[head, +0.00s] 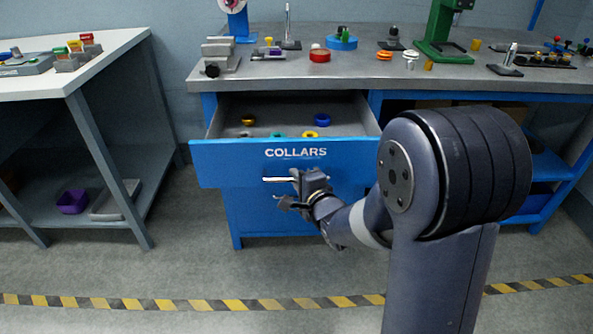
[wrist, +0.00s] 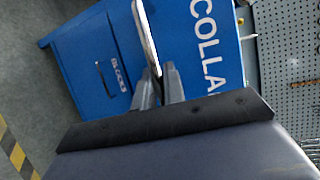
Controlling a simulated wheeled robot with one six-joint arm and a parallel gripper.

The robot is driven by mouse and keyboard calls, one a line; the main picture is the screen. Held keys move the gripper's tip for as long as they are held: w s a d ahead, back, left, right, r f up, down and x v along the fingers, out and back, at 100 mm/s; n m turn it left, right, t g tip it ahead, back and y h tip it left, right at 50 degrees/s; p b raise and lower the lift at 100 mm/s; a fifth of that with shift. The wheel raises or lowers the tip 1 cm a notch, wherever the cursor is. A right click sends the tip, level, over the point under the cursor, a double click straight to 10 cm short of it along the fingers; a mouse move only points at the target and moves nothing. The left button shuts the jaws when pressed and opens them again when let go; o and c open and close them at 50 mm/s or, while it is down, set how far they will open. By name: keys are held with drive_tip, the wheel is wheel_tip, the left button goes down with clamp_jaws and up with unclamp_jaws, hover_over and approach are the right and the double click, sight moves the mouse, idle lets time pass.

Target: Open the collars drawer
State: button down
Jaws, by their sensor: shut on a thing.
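The blue collars drawer (head: 225,163), with white "COLLARS" lettering, stands pulled out from the bench in the head view. The drawer front also shows in the wrist view (wrist: 190,45). My gripper (head: 292,184) is at the drawer's silver handle (head: 275,180), below the lettering. In the wrist view, the fingers (wrist: 159,80) are shut on the handle (wrist: 146,35). My arm hides the right part of the drawer front's lower edge.
A blue lower drawer marked "BLOCKS" (wrist: 112,88) is closed under the collars drawer. The grey benchtop (head: 350,70) carries several tools and parts. A white-topped table (head: 70,72) stands at left. Open floor with a yellow-black stripe (head: 180,304) lies in front.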

drive_tip(key=shift+s, duration=0.85)
drive_tip(key=c, duration=1.5)
unclamp_jaws()
drive_tip(key=p+v, duration=0.1)
drive_tip(key=v, duration=0.9)
drive_tip(key=shift+s+d+p, duration=0.2)
drive_tip(key=shift+s+p, duration=0.15)
